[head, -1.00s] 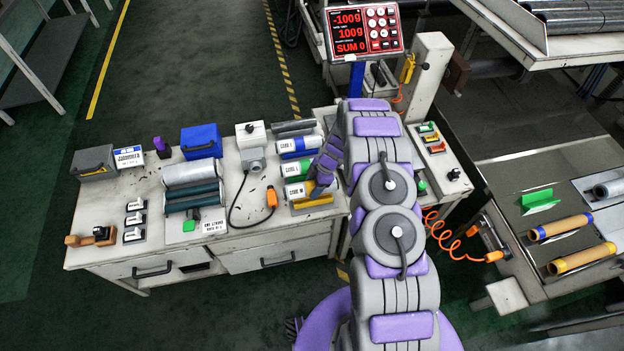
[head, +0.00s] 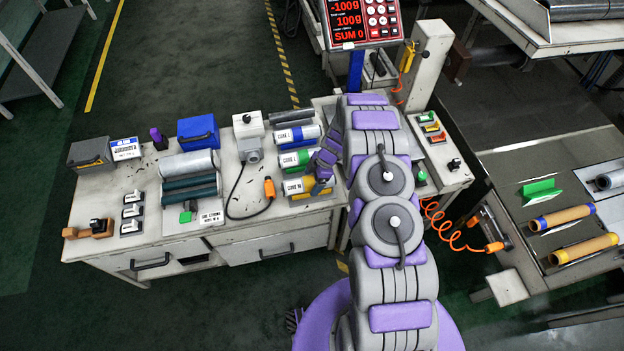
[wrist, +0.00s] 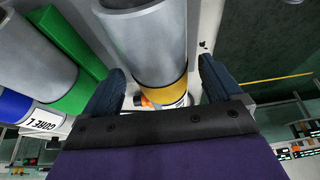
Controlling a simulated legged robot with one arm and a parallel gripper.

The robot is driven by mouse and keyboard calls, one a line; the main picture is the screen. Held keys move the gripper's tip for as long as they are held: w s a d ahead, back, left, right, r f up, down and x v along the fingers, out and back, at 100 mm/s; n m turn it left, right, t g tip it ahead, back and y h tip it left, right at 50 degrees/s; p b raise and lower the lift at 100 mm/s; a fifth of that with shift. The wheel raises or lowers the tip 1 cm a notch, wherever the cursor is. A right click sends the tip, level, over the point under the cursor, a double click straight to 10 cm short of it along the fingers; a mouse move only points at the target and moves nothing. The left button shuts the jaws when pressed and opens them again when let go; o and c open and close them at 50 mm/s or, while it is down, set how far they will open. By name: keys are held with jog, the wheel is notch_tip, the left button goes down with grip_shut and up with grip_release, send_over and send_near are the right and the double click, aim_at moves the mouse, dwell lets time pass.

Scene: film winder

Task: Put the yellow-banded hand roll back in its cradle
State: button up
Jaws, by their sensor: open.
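The yellow-banded hand roll (wrist: 146,42) is a grey cylinder with a yellow band and a white label at its near end. In the wrist view it lies between the two fingers of my gripper (wrist: 160,92). The fingers are apart, one on each side of the banded end, with gaps visible. In the head view the roll's labelled end (head: 293,187) shows at the front right of the left bench, and my gripper (head: 322,177) is at its right. Its cradle is mostly hidden, so I cannot tell how the roll sits in it.
Green-banded (head: 296,160) and blue-banded (head: 297,136) rolls lie just behind. A corded device (head: 250,140) stands to the left, its orange-ended cable (head: 269,187) on the bench. Brown cores (head: 584,248) lie on the right-hand table.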

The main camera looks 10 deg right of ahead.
jog(key=shift+r, duration=0.1)
jog(key=p+v, duration=0.2)
jog(key=v, duration=1.5)
jog(key=shift+r, duration=0.1)
